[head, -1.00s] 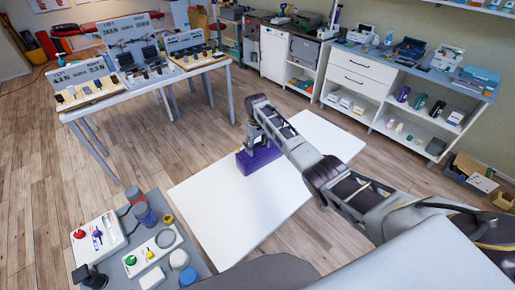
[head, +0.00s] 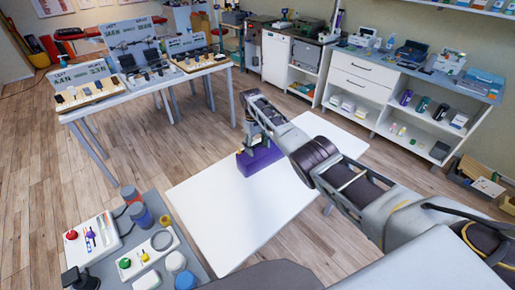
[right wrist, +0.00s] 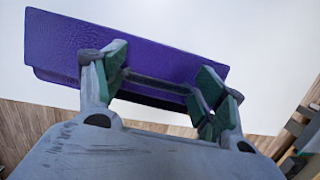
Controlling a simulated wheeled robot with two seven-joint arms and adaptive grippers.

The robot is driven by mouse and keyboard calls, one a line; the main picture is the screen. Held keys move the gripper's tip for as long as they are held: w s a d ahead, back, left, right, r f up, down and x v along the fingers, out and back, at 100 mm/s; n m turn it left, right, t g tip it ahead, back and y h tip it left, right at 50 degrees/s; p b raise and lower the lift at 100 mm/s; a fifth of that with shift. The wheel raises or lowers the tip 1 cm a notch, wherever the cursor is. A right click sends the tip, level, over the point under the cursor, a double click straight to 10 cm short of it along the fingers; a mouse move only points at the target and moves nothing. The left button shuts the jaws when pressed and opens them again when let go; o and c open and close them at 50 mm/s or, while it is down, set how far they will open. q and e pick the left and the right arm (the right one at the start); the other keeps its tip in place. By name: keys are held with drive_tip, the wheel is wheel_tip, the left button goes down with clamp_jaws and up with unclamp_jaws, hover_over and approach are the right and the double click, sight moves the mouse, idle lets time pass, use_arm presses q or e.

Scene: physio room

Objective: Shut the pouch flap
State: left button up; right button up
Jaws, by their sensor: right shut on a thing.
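The purple pouch (head: 259,162) lies on the white tabletop (head: 225,215), near its far edge. In the right wrist view the pouch (right wrist: 130,50) shows as a broad purple panel with a second purple edge below it. My right gripper (head: 246,148) is over the left part of the pouch. Its two green-padded fingers (right wrist: 162,85) stand apart in the wrist view, with purple material between them, and are shut on the flap. The exact grip line is partly hidden by the fingers. My left gripper is out of view.
A grey table (head: 200,262) with switches, knobs and jars stands at the front left. A white display table (head: 140,95) is at the back left. White shelving (head: 385,100) stands at the back right. The tabletop in front of the pouch is bare.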

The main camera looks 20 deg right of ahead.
drive_tip(key=shift+a+f, duration=0.1)
drive_tip(key=shift+f, duration=0.1)
idle(0.4)
drive_tip(key=o, duration=0.8)
drive_tip(key=shift+r, duration=0.3)
drive_tip(key=shift+w+a+r, duration=0.1)
drive_tip(key=shift+w+r, duration=0.3)
drive_tip(key=shift+r, duration=1.5)
drive_tip(key=shift+w+a+r, duration=0.1)
drive_tip(key=shift+w+r, duration=0.25)
drive_tip(key=shift+r, duration=1.5)
drive_tip(key=shift+w+a+r, duration=0.1)
drive_tip(key=shift+w+r, duration=0.3)
drive_tip(key=shift+r, duration=1.5)
drive_tip(key=shift+s, duration=0.1)
